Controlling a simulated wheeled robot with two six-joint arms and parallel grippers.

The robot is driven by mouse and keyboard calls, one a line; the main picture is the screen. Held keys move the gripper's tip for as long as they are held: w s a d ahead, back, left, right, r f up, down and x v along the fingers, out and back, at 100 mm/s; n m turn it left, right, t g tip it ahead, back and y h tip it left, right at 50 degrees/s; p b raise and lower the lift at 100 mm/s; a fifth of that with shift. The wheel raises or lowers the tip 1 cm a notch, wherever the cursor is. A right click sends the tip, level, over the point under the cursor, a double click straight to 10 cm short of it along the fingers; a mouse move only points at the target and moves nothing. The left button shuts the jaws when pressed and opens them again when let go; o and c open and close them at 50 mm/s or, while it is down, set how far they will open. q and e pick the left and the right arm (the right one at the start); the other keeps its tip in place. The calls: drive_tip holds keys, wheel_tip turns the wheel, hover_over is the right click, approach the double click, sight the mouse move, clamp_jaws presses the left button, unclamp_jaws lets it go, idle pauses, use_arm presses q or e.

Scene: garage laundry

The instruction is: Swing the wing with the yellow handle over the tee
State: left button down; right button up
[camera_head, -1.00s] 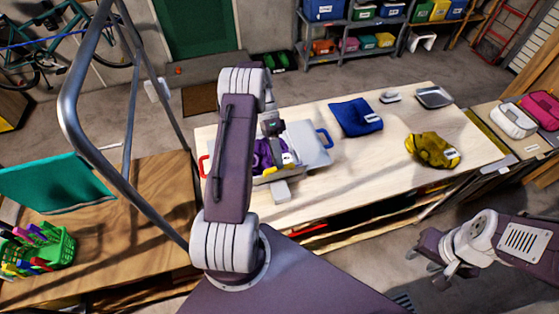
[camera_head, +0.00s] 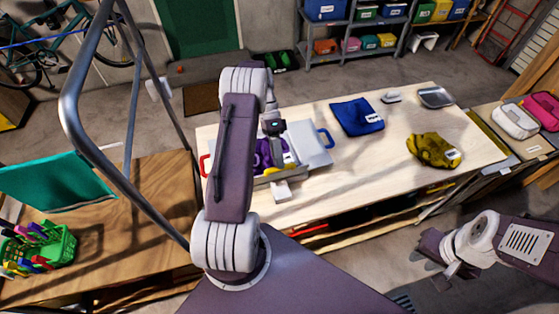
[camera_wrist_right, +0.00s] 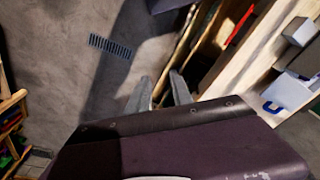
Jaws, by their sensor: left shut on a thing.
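The folding board lies on the pale table, partly hidden behind my left arm. A purple tee (camera_head: 264,152) lies on it. The grey wing with the blue handle (camera_head: 323,138) lies flat at its right; that handle also shows in the right wrist view (camera_wrist_right: 272,107). A red handle (camera_head: 205,165) shows at the left. A bit of yellow (camera_head: 290,167), apparently the yellow handle, shows at the board's front edge. My left gripper (camera_head: 282,156) is at that yellow part, shut on it, its fingertips mostly hidden. My right gripper (camera_wrist_right: 160,92) is open and empty, off the table's front.
A pale block (camera_head: 281,191) stands just in front of the board. A folded blue cloth (camera_head: 357,116), a crumpled mustard cloth (camera_head: 433,150) and a metal tray (camera_head: 436,97) lie to the right. A metal frame (camera_head: 72,100) rises at left. The table's front right is clear.

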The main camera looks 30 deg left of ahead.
drive_tip(key=w+r+n+t, duration=0.1)
drive_tip(key=w, duration=0.2)
drive_tip(key=w+d+r+n+t, duration=0.1)
drive_tip(key=w+t, duration=0.1)
drive_tip(key=w, duration=0.1)
drive_tip(key=w+r+n+t, duration=0.1)
drive_tip(key=w, duration=0.3)
drive_tip(key=shift+d+r+n+h, duration=0.1)
drive_tip(key=shift+d+n+h, duration=0.05)
drive_tip(key=shift+n+h, duration=0.2)
clamp_jaws()
drive_tip(key=w+a+r+n+t+y, duration=0.1)
drive_tip(key=w+a+r+n+y, duration=0.15)
drive_tip(key=a+n, duration=0.35)
drive_tip(key=w+a+r+n+t+y, duration=0.1)
drive_tip(key=w+a+r+n+y, duration=0.2)
drive_tip(key=a, duration=0.4)
drive_tip(key=s+a+f+n+g+y, duration=0.1)
drive_tip(key=s+a+f+n+g, duration=0.1)
drive_tip(key=s+a+n, duration=0.5)
drive_tip(key=s+a+f+n+g+y, duration=0.1)
drive_tip(key=s+a+f+n+g, duration=0.2)
drive_tip(key=a, duration=0.9)
drive_tip(key=s+n+g, duration=0.2)
drive_tip(key=s+n, duration=0.2)
drive_tip(key=shift+a+f+y, duration=0.25)
drive_tip(key=shift+f+y, duration=0.05)
drive_tip(key=shift+f, duration=0.05)
